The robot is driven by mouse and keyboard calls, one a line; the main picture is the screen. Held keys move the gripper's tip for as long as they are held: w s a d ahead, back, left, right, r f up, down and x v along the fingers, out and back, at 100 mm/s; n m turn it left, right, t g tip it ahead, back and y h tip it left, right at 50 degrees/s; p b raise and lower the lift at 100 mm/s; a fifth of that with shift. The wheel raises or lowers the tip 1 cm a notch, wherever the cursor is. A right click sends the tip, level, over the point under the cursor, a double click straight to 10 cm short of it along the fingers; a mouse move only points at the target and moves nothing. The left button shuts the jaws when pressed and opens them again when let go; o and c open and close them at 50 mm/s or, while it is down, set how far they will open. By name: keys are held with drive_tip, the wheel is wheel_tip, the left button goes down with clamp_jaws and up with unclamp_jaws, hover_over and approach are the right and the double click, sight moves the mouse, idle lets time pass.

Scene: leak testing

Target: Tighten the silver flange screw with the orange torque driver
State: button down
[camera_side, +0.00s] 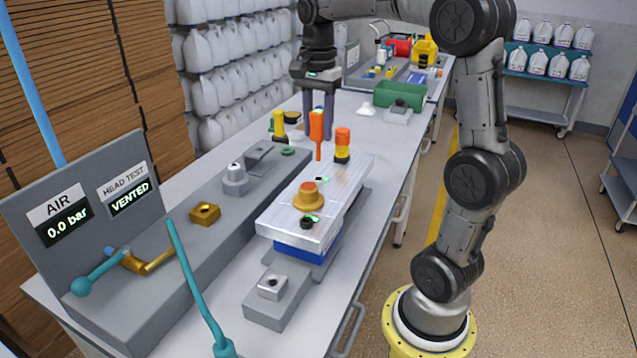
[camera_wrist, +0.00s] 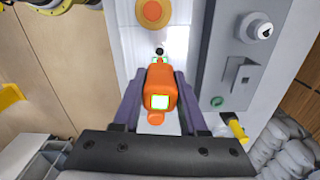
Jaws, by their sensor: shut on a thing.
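My gripper (camera_side: 317,112) is shut on the orange torque driver (camera_side: 317,130), which hangs upright with its shaft pointing down. In the wrist view the driver (camera_wrist: 161,82) sits between the two purple fingers, with a small lit display facing the camera. Its tip shows near the far part of the silver metal block (camera_side: 277,217); I cannot tell whether it touches anything. I cannot clearly make out the silver flange screw.
A grey fixture with a brass piece (camera_side: 205,213) lies left. The panel (camera_side: 80,205) reads 0.0 bar and VENTED. A teal lever (camera_side: 195,285) rises in front.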

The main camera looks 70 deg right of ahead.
drive_tip(key=shift+r, duration=0.6)
drive_tip(key=n, duration=0.5)
drive_tip(key=shift+n, duration=0.4)
drive_tip(key=n, duration=0.5)
drive_tip(key=shift+n, duration=0.4)
